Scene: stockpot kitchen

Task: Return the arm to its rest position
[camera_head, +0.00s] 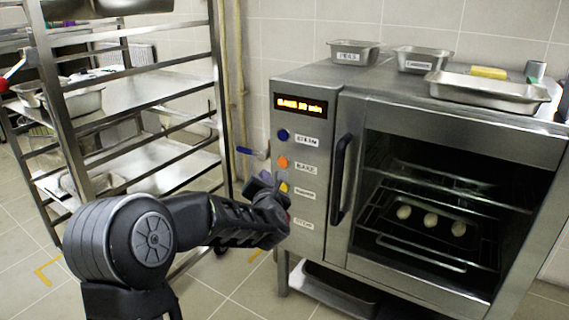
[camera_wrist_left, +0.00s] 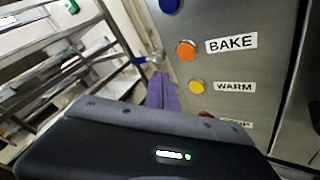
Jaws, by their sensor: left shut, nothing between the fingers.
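My left arm comes in from the lower left in the head view. Its gripper (camera_head: 272,196) is shut and empty, close to the oven's control panel beside the yellow button (camera_head: 283,187). I cannot tell whether it touches the panel. The steel oven (camera_head: 348,110) has a lit orange display (camera_head: 300,105), with text too blurred to read surely. The left wrist view shows the orange BAKE button (camera_wrist_left: 186,50), the yellow WARM button (camera_wrist_left: 197,87) and part of a red button, mostly hidden by my gripper's dark housing. My right gripper is out of view.
A steel rack (camera_head: 128,92) with shelves stands at the left. Inside the oven, three pale pieces lie on a dark tray (camera_head: 462,243). Steel pans (camera_head: 487,93) stand on the oven top. A purple cloth-like thing (camera_wrist_left: 162,92) hangs beside the panel. Tiled floor lies between rack and oven.

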